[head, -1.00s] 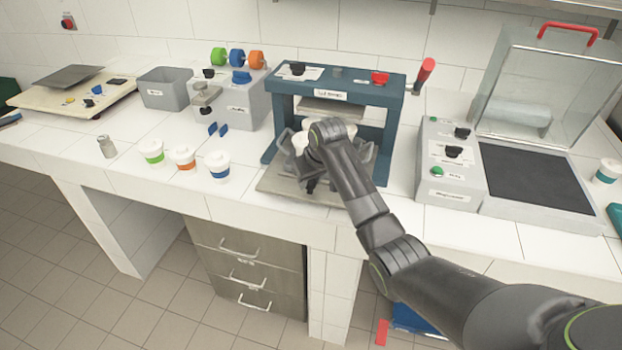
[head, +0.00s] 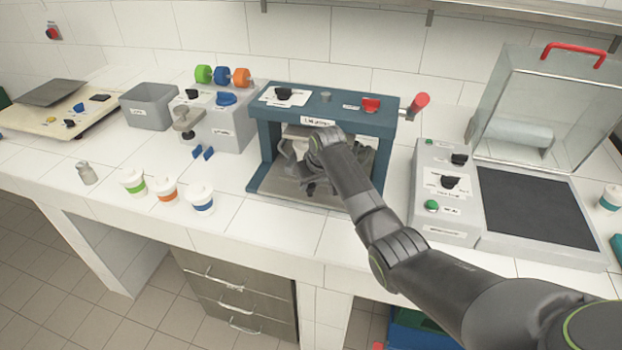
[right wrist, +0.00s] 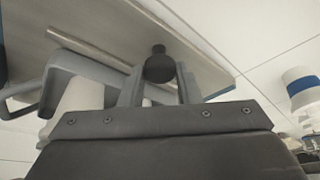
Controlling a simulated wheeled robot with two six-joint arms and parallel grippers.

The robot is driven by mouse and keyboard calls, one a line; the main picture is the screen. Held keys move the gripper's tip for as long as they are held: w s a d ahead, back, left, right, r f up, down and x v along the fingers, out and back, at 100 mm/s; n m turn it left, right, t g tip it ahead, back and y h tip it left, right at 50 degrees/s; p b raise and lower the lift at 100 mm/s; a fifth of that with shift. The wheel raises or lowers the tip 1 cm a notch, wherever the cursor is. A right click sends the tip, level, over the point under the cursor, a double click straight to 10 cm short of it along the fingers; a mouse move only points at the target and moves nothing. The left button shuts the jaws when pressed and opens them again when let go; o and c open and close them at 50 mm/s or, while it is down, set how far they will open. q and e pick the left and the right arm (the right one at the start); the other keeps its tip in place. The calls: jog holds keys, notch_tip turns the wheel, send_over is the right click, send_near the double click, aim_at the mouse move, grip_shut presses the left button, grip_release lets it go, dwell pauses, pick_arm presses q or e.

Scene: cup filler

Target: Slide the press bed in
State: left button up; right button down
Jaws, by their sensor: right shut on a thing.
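The press (head: 330,120) is a dark teal frame with a labelled top, standing at the middle of the counter. Its flat grey bed (head: 285,187) lies low between the uprights, close to the front of the frame; my arm covers part of it. In the right wrist view the bed's underside or plate (right wrist: 120,35) fills the upper area. My right gripper (head: 311,186) is at the bed's front, shut on a black knob (right wrist: 159,66) that shows between its fingers. A pale cup-like body (right wrist: 82,95) stands beside the fingers, partly hidden. My left gripper is out of view.
Three lidded cups with green, orange (head: 166,190) and blue bands stand left of the press. A sealing unit with a raised clear lid (head: 545,110) stands close on the right. A red-handled lever (head: 418,102) sticks out at the press's right side.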

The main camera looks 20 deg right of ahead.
jog(key=shift+w+d+r, duration=0.1)
jog(key=shift+d+r, duration=0.05)
jog(key=shift+d, duration=0.05)
jog(key=shift+r, duration=0.1)
jog(key=c, duration=1.3)
grip_release()
jog(key=shift+o, duration=1.1)
jog(key=shift+w, duration=0.1)
jog(key=shift+f, duration=0.2)
jog(key=shift+r, duration=0.1)
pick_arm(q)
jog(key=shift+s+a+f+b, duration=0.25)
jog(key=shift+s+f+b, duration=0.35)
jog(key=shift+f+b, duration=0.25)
pick_arm(e)
jog(key=v, duration=1.7)
jog(key=shift+a, duration=0.1)
